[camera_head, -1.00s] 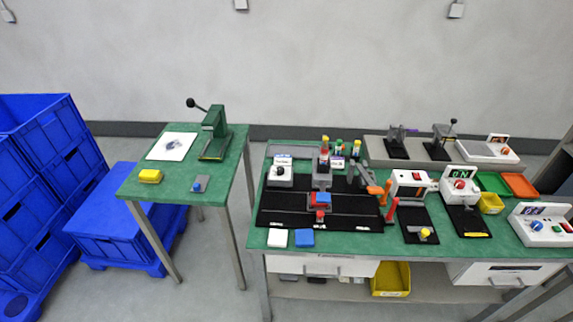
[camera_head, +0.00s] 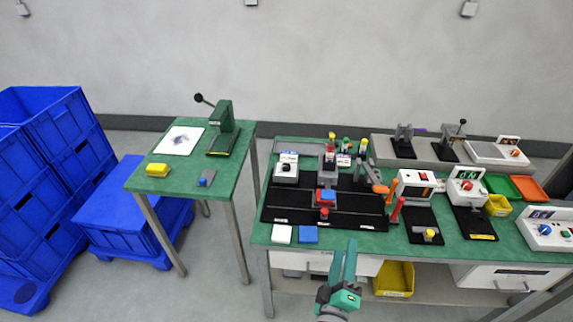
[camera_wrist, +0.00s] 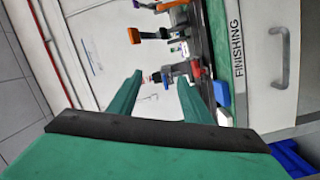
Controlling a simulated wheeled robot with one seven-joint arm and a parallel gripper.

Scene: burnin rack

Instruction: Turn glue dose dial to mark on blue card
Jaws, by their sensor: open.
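A white box with a black dial (camera_head: 286,168) stands at the left end of the green bench; it looks like the glue dose dial, but its marks are too small to read. A small blue-edged label (camera_head: 290,155) is at its back. A flat blue square (camera_head: 307,235) lies on the bench's front edge; it also shows in the wrist view (camera_wrist: 222,93). I cannot tell which is the blue card. My gripper (camera_head: 350,246) is open and empty, in front of the bench and right of the blue square. Its green fingers show apart in the wrist view (camera_wrist: 158,88).
A white square (camera_head: 281,234) lies left of the blue one. A black fixture mat (camera_head: 275,214) with red and blue parts is behind them. White dial boxes (camera_head: 466,186) stand farther right. A yellow bin (camera_head: 394,279) is below. A green side table (camera_head: 160,185) stands left.

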